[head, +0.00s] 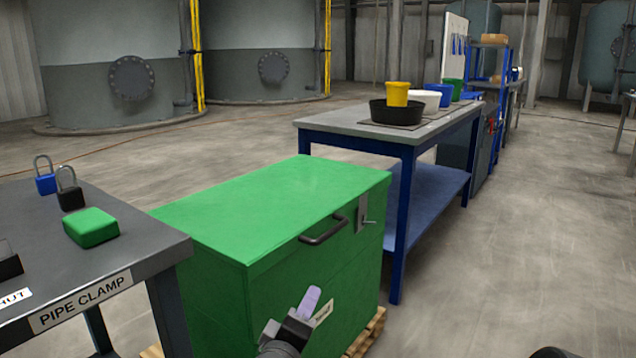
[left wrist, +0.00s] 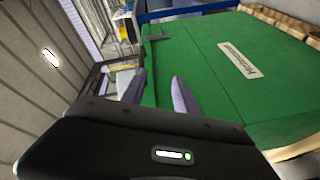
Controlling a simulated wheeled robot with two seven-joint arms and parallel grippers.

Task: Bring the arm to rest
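My left gripper (head: 311,300) is low in the head view, in front of the front face of a closed green chest (head: 275,205). In the left wrist view its two pale fingers (left wrist: 158,85) stand apart with nothing between them. The chest fills much of that view behind the fingers, and its white label (left wrist: 238,60) shows there. I cannot tell the exact gap between fingers and chest. A dark shape at the bottom right edge of the head view is too cut off to name; my right gripper does not show.
A grey table (head: 100,255) with two padlocks and a green block stands at left. A blue-legged bench (head: 330,122) with a black basin and several tubs stands behind the chest. The chest's handle (head: 323,232) and latch stick out. Floor at right (head: 500,260) is clear.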

